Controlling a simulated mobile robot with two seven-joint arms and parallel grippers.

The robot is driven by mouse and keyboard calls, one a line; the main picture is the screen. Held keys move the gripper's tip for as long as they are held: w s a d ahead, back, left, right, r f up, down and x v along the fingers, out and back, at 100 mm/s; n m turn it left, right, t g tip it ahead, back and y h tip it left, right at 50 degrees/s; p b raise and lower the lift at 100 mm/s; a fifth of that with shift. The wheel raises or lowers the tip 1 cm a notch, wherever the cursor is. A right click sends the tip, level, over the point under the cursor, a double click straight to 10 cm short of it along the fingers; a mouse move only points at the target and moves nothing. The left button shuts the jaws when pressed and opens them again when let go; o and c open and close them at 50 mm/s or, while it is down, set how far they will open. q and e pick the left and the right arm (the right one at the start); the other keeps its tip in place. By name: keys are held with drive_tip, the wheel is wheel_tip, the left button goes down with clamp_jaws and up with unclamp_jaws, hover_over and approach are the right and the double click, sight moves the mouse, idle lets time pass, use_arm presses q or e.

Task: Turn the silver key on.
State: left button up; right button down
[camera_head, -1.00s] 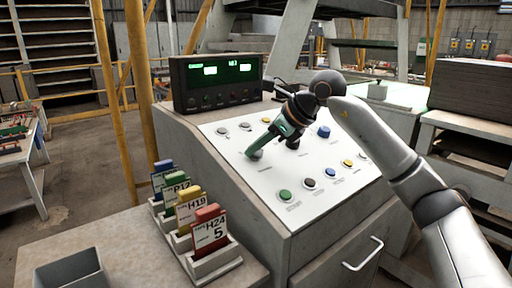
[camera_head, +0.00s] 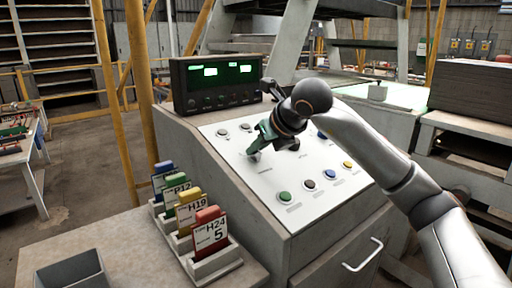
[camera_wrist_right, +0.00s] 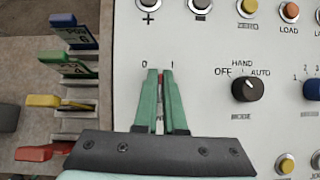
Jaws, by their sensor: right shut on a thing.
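My right gripper (camera_head: 254,154) reaches down to the left part of the white sloped panel (camera_head: 225,146). In the right wrist view the green fingers of the right gripper (camera_wrist_right: 160,84) are close together, just below the labels 0 and 1. They are shut on the silver key, of which only a thin sliver (camera_wrist_right: 160,122) shows between them, with a small red spot near the tips. The fingers hide the rest of the key, so its exact angle cannot be told. My left gripper is not in view.
A black selector knob (camera_wrist_right: 247,88) marked OFF, HAND, AUTO sits right of the fingers. Several push buttons surround it, including a green one (camera_head: 285,197). A black display box (camera_head: 216,82) stands behind the panel. Tagged card holders (camera_head: 214,266) stand at the left.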

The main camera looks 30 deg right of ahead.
drive_tip(key=m+h, duration=0.2)
drive_tip(key=m, duration=0.3)
drive_tip(key=shift+s+a+f+g+h, duration=0.1)
drive_tip(key=shift+f+g+h, duration=0.3)
drive_tip(key=shift+m, duration=0.3)
drive_tip(key=c, duration=1.1)
unclamp_jaws()
drive_tip(key=shift+o, duration=0.5)
drive_tip(key=shift+r, duration=0.15)
drive_tip(key=shift+r, duration=0.1)
